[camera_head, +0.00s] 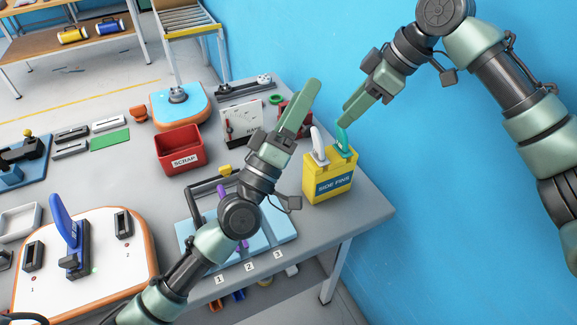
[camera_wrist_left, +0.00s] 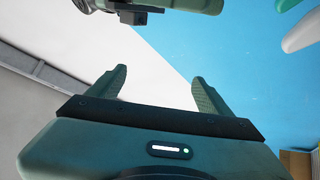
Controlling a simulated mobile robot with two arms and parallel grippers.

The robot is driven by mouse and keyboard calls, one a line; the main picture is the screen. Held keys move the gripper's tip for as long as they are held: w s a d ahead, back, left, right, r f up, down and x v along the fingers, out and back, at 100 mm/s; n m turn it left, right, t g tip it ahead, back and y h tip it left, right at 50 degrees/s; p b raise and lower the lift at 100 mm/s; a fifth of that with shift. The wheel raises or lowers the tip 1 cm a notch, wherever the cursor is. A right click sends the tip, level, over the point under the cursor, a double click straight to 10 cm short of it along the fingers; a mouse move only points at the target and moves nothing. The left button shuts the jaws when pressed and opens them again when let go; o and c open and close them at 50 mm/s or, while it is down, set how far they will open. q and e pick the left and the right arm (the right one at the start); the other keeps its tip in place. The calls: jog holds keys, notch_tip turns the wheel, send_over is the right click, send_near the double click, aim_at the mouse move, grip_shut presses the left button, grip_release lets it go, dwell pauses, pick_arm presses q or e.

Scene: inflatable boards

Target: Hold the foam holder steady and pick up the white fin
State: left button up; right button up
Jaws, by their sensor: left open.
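The yellow foam holder (camera_head: 328,182), labelled SIDE FINS, stands upright near the table's right edge. A white fin (camera_head: 318,146) and a teal fin (camera_head: 343,142) stick up from its top, white on the left. My left gripper (camera_head: 306,92) appears above and left of the white fin, open and empty. In the left wrist view its two fingers (camera_wrist_left: 159,82) are apart with nothing between them; the white fin (camera_wrist_left: 303,30) shows at the upper right, outside them. My right gripper (camera_head: 346,112) is just above the teal fin; its finger gap is hidden.
A red SCRAP bin (camera_head: 180,152) stands left of my left gripper. A white sign board (camera_head: 242,118) is behind the gripper. Blue pads (camera_head: 280,222) lie under my left arm. The blue wall (camera_head: 440,190) is close on the right.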

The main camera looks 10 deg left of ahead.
pick_arm(q)
jog(key=a+r+n+t+y, duration=0.4)
jog(key=a+r+n, duration=0.25)
jog(key=r, duration=0.35)
jog(key=m+g+h, duration=0.9)
jog(key=m+g, duration=0.3)
jog(key=m, duration=0.5)
send_over(330, 164)
jog(key=s+a, duration=0.1)
jog(key=a, duration=0.5)
notch_tip(330, 164, down, 13)
jog(key=a+f+m+g+y, duration=0.1)
jog(key=f+m+g, duration=0.1)
jog(key=f, duration=0.3)
jog(key=s+a+f+m+g+y, duration=0.1)
jog(key=f+m+g, duration=0.1)
jog(key=f, duration=0.3)
jog(key=s+a+f+m+g+y, duration=0.1)
jog(key=f+m+g, duration=0.1)
jog(key=f, duration=0.3)
jog(key=shift+s+m+y, duration=0.1)
jog(key=shift+m+y, duration=0.2)
jog(key=shift+m, duration=0.05)
jog(key=x, duration=1.2)
jog(key=shift+s+f, duration=0.1)
jog(key=c, duration=1.5)
